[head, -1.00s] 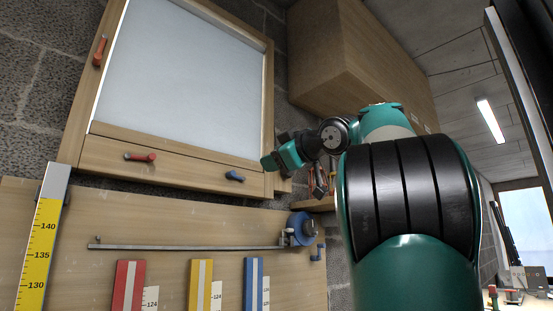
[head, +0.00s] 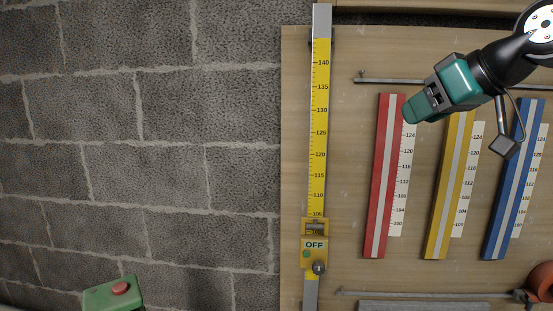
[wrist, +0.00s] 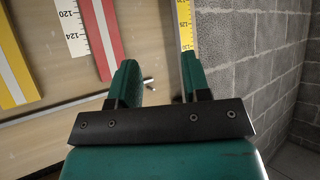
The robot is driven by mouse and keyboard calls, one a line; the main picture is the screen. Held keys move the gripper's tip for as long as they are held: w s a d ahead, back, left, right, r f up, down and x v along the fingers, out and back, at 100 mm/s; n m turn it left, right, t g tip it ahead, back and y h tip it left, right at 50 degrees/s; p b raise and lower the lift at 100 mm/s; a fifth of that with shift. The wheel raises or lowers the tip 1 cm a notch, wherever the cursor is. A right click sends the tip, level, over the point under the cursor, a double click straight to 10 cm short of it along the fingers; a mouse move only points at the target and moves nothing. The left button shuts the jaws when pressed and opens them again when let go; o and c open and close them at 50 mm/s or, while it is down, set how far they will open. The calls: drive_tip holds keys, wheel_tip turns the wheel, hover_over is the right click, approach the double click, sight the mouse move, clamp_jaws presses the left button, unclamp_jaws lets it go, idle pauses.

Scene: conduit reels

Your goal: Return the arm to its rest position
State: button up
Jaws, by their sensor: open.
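My gripper (head: 412,110) is at the upper right of the head view, in front of the wooden board (head: 345,200). Its teal fingers point left and down and overlap the top of the red strip (head: 378,190). In the wrist view my gripper (wrist: 160,78) shows two teal fingers apart, with nothing between them but the board behind. The arm beyond the wrist runs out of the head view at the upper right.
A yellow measuring rule (head: 320,130) stands upright with a yellow OFF box (head: 314,254) on it. Yellow (head: 450,190) and blue (head: 512,190) strips hang to the right. A green box with a red button (head: 114,292) is at lower left. Bare block wall (head: 140,150) fills the left.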

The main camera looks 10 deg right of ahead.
drive_tip(key=s+a+f+n+g+y, duration=0.1)
drive_tip(key=s+a+f+g, duration=0.4)
drive_tip(key=a+f, duration=0.5)
drive_tip(key=s+a+f+g, duration=0.2)
drive_tip(key=s+f, duration=0.4)
drive_tip(key=s, duration=0.2)
drive_tip(key=s+a+f+n+g+h, duration=0.1)
drive_tip(key=s+a+f+g, duration=0.2)
drive_tip(key=s+f, duration=0.3)
drive_tip(key=shift+s+n+p, duration=0.3)
drive_tip(key=shift+s, duration=0.55)
drive_tip(key=shift+a, duration=0.15)
